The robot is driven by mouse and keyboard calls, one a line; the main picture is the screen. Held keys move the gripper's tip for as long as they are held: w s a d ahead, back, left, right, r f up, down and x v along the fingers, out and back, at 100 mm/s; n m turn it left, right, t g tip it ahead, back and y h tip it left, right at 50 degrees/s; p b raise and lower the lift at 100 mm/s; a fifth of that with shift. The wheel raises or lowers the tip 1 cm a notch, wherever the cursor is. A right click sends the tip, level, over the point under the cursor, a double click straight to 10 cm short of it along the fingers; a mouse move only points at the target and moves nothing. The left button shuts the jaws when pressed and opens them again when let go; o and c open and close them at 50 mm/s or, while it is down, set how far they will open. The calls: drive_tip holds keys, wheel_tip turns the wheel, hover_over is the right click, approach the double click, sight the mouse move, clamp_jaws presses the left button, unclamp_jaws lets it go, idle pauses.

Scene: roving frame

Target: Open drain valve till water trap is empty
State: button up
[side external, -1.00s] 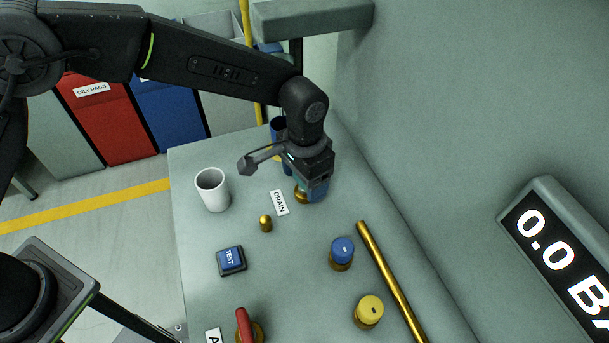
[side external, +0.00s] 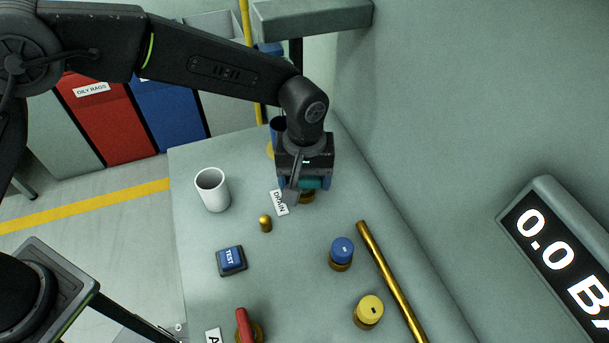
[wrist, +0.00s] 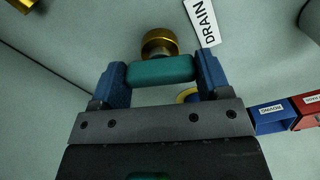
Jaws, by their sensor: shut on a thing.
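The drain valve has a teal bar handle (wrist: 160,70) on a round brass body (wrist: 158,42), seen in the wrist view beside the white DRAIN label (wrist: 202,22). My gripper (wrist: 161,72) is shut on the teal handle, with one blue finger at each end of it. In the side external view, my gripper (side external: 305,186) points down over the valve and hides most of it. A bit of brass (side external: 307,198) shows below the jaws. I cannot make out the water trap or any water level for certain.
On the bench (side external: 190,260) are a white cup (side external: 212,190), brass stub (side external: 265,223), TEST button (side external: 231,260), blue knob (side external: 341,252), yellow knob (side external: 368,311), red lever (side external: 243,325) and brass pipe (side external: 390,280). The wall display (side external: 560,255) reads 0.0.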

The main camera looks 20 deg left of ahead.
sight(304, 177)
drive_tip(key=shift+w+r+n, duration=0.1)
drive_tip(key=shift+n, duration=1.8)
drive_tip(key=o, duration=0.9)
wheel_tip(304, 177, up, 14)
drive_tip(key=shift+f, duration=0.1)
